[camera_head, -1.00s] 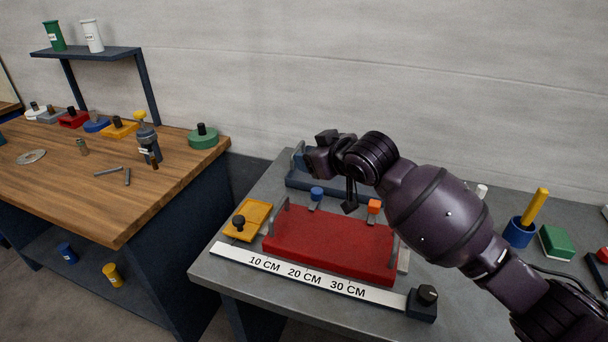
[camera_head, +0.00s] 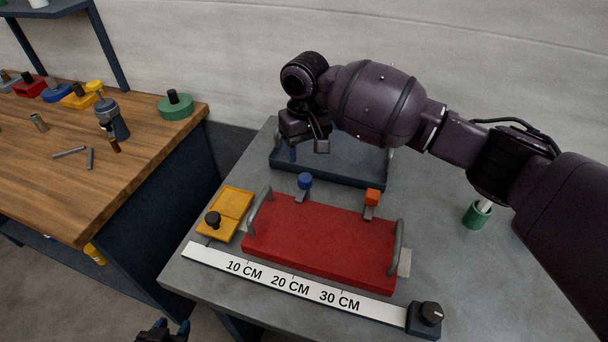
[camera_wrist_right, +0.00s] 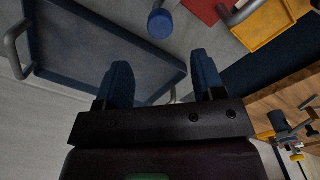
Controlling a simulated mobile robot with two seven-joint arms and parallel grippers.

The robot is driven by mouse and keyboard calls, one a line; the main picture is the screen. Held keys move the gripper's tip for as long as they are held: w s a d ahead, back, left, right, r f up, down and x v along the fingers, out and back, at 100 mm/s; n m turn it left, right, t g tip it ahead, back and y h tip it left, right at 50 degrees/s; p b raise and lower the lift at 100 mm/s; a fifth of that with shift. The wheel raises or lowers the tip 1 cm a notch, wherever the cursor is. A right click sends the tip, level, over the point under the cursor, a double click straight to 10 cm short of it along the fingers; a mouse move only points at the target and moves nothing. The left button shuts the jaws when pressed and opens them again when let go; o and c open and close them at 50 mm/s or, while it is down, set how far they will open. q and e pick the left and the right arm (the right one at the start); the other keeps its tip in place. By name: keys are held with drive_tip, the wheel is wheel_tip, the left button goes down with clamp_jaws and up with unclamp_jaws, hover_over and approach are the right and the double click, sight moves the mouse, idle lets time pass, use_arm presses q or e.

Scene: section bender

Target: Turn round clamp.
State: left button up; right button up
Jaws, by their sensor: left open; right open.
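A round blue clamp knob (camera_head: 305,181) stands at the back edge of the red block (camera_head: 320,241). The knob also shows at the top of the right wrist view (camera_wrist_right: 160,22), beyond my fingertips. My right gripper (camera_head: 306,148) is open and empty, behind and above the knob, over the dark blue tray (camera_head: 345,172). In the right wrist view its two blue fingers (camera_wrist_right: 163,75) are apart, with the knob beyond the gap, not touched. My left gripper (camera_head: 170,329) shows only partly at the bottom edge.
Metal handles (camera_head: 397,248) rise at the red block's ends. A yellow plate with a black knob (camera_head: 232,207) lies left, a ruler strip (camera_head: 285,284) in front. A green cup (camera_head: 477,214) stands right. The wooden bench (camera_head: 75,185) is left.

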sight(305, 177)
wheel_tip(305, 177, down, 9)
drive_tip(key=shift+f+b, duration=0.15)
drive_tip(key=shift+b, duration=0.45)
drive_tip(key=c, duration=0.9)
